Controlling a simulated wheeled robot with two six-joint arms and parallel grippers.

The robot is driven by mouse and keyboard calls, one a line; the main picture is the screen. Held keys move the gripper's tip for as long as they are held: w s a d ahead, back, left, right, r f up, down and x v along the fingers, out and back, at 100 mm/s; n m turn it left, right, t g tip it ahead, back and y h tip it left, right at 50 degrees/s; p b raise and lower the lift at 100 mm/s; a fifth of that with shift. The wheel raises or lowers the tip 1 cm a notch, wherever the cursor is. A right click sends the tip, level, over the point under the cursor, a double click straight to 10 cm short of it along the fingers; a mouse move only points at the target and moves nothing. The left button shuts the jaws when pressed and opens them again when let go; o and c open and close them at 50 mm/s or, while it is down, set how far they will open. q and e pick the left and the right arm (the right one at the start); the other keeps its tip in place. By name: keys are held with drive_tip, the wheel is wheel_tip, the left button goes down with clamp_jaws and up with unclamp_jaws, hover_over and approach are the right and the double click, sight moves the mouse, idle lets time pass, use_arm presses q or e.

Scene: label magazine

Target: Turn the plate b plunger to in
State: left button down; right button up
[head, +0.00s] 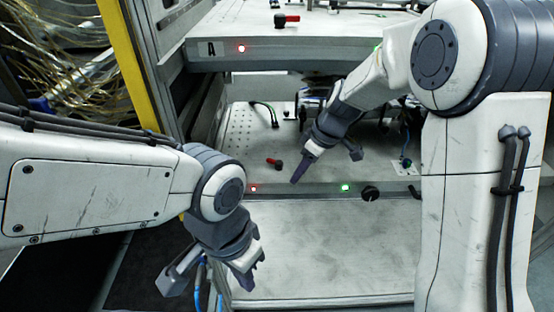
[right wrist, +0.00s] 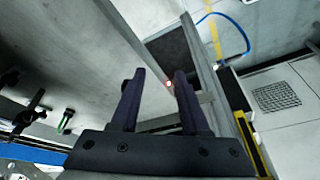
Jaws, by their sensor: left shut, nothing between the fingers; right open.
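A small plunger with a red knob and black base (head: 275,163) stands on the lower plate (head: 240,135), behind its front edge. No letter shows on this plate; my left arm covers part of its left side. The upper plate (head: 330,47), labelled A, carries another red-handled plunger (head: 285,20). My right gripper (head: 299,170) hangs over the lower plate, to the right of the lower red plunger and apart from it in the picture. Its fingers are open and empty in the right wrist view (right wrist: 159,76). My left gripper (head: 244,280) is shut and empty, low in front of the plates.
The lower front edge has a red light (head: 253,188), a green light (head: 345,187) and a black knob (head: 370,193). A yellow post (head: 130,65) and loose cables (head: 70,50) stand left. A pale surface (head: 330,250) in front is largely clear. The upper plate overhangs.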

sight(274, 160)
drive_tip(key=shift+n+t, duration=0.3)
drive_tip(key=w+d+f, duration=0.1)
drive_tip(key=w, duration=0.1)
drive_tip(key=w+d+f, duration=0.2)
drive_tip(key=shift+w+d, duration=0.2)
drive_tip(key=shift+d, duration=0.05)
drive_tip(key=shift+w+f, duration=0.1)
drive_tip(key=shift+w, duration=0.3)
drive_tip(key=w+a, duration=0.2)
drive_tip(key=a, duration=0.1)
drive_tip(key=w+a+p, duration=0.1)
drive_tip(key=a, duration=0.2)
drive_tip(key=w+a+p, duration=0.1)
drive_tip(key=w+a, duration=0.1)
drive_tip(key=a, duration=0.2)
drive_tip(key=shift+w, duration=0.3)
use_arm(q)
drive_tip(key=shift+r, duration=0.9)
use_arm(e)
drive_tip(key=shift+w+a+f, duration=0.15)
drive_tip(key=shift+a+f, duration=0.1)
drive_tip(key=shift+f, duration=0.3)
drive_tip(key=shift+d, duration=0.1)
clamp_jaws()
